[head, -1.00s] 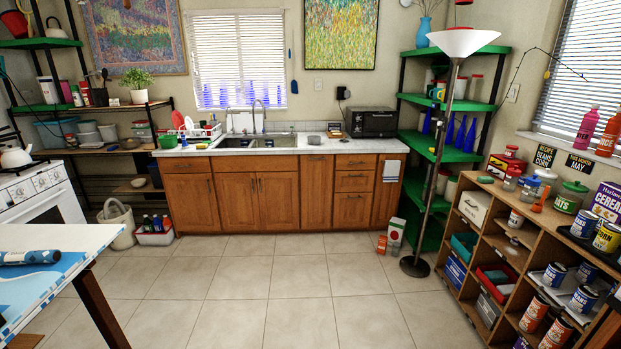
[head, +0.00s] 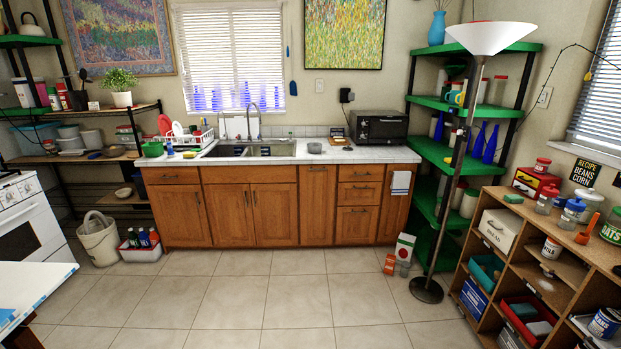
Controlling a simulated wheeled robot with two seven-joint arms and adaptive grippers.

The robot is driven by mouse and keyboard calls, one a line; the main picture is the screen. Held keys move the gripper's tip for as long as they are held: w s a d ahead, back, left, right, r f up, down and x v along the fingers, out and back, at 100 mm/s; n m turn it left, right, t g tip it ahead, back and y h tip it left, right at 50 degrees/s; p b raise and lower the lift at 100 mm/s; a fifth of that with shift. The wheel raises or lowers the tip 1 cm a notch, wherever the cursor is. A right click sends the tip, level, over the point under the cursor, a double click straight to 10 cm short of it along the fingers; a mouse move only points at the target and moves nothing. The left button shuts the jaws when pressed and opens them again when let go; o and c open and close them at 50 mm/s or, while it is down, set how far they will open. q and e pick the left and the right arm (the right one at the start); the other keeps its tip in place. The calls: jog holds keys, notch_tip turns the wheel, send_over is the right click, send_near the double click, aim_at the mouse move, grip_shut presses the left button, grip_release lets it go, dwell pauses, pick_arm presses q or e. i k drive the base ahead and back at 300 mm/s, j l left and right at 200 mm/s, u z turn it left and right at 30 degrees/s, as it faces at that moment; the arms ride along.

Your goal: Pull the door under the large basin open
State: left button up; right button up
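The large basin (head: 252,150) is a metal sink with a tall faucet, set in the pale countertop at the far wall. Below it are two wooden doors side by side, a left door (head: 227,216) and a right door (head: 275,216). Both look shut, with dark vertical handles near their shared middle edge. Neither of my grippers is in view. The cabinet is still some distance off across the floor.
The tiled floor (head: 245,300) in front of the cabinet is clear. A floor lamp (head: 427,290) and small boxes (head: 402,250) stand to the right. A wooden shelf unit (head: 484,230) lines the right side. A table corner (head: 30,285) and white stove (head: 30,220) are at left.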

aim_at(274, 211)
jog(key=i, duration=1.6)
jog(key=i+l+u, duration=0.2)
jog(key=i, duration=0.55)
jog(key=i+l+u, duration=0.15)
jog(key=i+u, duration=0.2)
jog(key=i, duration=0.2)
jog(key=i+l+u, duration=0.35)
jog(key=i, duration=0.15)
jog(key=j, duration=0.1)
